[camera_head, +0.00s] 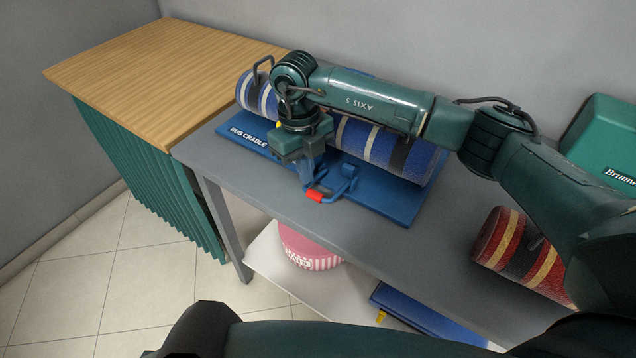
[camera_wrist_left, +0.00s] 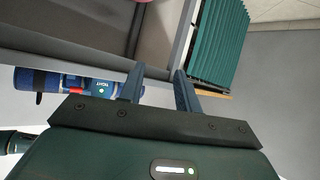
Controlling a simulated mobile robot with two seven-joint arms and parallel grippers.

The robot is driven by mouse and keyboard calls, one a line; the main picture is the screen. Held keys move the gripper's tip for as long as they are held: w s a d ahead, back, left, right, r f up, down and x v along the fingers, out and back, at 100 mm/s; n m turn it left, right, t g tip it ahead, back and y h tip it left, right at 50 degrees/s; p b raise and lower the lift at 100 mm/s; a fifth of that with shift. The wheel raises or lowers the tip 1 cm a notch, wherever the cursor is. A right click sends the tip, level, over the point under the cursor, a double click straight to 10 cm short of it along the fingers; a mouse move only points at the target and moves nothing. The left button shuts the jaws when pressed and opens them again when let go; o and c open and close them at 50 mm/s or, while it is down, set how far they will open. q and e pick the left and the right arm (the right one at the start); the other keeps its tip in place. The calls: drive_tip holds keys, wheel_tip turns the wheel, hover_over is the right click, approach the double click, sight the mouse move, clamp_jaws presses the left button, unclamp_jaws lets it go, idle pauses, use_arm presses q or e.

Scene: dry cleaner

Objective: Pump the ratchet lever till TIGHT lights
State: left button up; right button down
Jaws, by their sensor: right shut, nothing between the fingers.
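A blue board marked RUG CRADLE (camera_head: 375,205) lies on the grey bench. A rolled rug with blue, white and dark stripes (camera_head: 380,145) rests on it. A ratchet lever with a red grip (camera_head: 322,196) sticks out at the cradle's front. My right gripper (camera_head: 309,183) points down, shut and empty, close beside the lever; I cannot tell whether they touch. In the left wrist view, a blue block with small pale lettering (camera_wrist_left: 101,88) carries a tiny green spot; whether it is a lit lamp is unclear. My left gripper (camera_wrist_left: 158,72) is open and empty, away from the cradle.
A wooden counter (camera_head: 165,75) with green pleated sides stands at the left. A red striped roll (camera_head: 515,250) and a green case (camera_head: 605,140) are at the right of the bench. A pink round box (camera_head: 308,248) and a blue flat item (camera_head: 425,318) sit on the lower shelf.

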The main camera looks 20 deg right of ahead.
use_arm(q)
drive_tip(key=shift+s+f, duration=0.2)
drive_tip(key=shift+s, duration=0.05)
use_arm(e)
drive_tip(key=shift+a, duration=0.1)
use_arm(q)
drive_tip(key=shift+w+d+r+n+h, duration=0.15)
drive_tip(key=shift+r+n, duration=0.1)
drive_tip(key=shift+r, duration=0.25)
drive_tip(key=shift+w+d+r+n+h, duration=0.15)
drive_tip(key=shift+r+n, duration=0.1)
drive_tip(key=shift+r, duration=0.25)
use_arm(e)
wheel_tip(320, 180, up, 13)
drive_tip(key=w, duration=0.1)
drive_tip(key=shift+w+a+r, duration=0.15)
drive_tip(key=shift+w+a, duration=0.05)
